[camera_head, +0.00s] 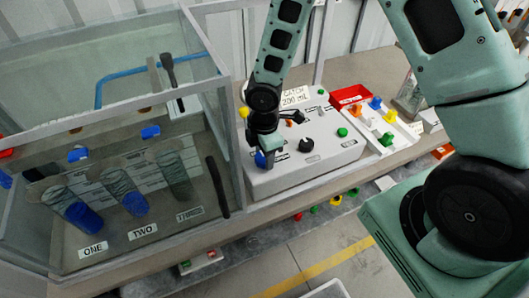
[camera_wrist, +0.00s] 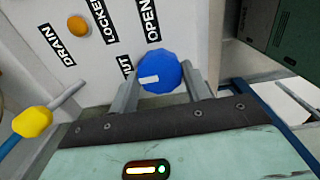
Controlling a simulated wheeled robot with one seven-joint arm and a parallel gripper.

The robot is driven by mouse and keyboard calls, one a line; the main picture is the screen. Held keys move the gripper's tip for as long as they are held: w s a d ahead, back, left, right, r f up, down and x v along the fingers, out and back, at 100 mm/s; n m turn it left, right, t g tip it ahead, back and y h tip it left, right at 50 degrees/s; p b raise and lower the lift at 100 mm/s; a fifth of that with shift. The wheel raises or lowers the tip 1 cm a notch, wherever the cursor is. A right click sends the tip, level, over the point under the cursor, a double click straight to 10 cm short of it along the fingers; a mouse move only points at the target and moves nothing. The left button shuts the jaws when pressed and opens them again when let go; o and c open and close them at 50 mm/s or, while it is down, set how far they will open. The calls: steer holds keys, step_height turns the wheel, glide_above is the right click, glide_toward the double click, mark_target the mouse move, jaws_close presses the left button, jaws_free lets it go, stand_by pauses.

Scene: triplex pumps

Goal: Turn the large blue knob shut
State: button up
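The large blue knob (camera_wrist: 159,71) is on the white panel (camera_wrist: 115,15) in the wrist view. Its white mark lies on its lower left part, pointing left. My gripper (camera_wrist: 161,80) has one finger on each side of the knob, with narrow gaps beside it, so it looks open around the knob. Whether either finger touches it is unclear. In the head view the knob (camera_head: 260,159) shows at the box's left end, just below my gripper (camera_head: 262,150).
The white control box (camera_head: 315,170) carries a black knob (camera_head: 306,145) and a green button (camera_head: 342,132). A yellow knob (camera_wrist: 32,122) and an orange knob (camera_wrist: 78,25) show in the wrist view. A clear tank (camera_head: 110,130) with labelled cylinders stands close on the left.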

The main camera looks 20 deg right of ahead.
steer(key=o, duration=0.4)
steer(key=shift+r, duration=0.15)
step_height(320, 180, up, 17)
steer(key=shift+r, duration=0.1)
stand_by(0.5)
steer(key=s+d+r+m+t, duration=0.3)
steer(key=s+d+m, duration=0.4)
steer(key=d+m, duration=0.8)
steer(key=s+a+f+n+g+b, duration=0.1)
steer(key=s+a+b, duration=0.1)
steer(key=s+a, duration=0.2)
steer(key=s+a+f+n+g+b, duration=0.1)
steer(key=s+a, duration=0.4)
steer(key=a, duration=0.5)
steer(key=s+a+f+n+g+b, duration=0.1)
steer(key=s+a+f+n+b, duration=0.1)
steer(key=a, duration=0.5)
steer(key=shift+s+a+f+n+y+b, duration=0.15)
steer(key=shift+s+f+b, duration=0.15)
steer(key=shift+s+b, duration=0.25)
steer(key=shift+s+d+f+n+y+b, duration=0.15)
steer(key=shift+s+f+b, duration=0.1)
steer(key=shift+s+b, duration=0.3)
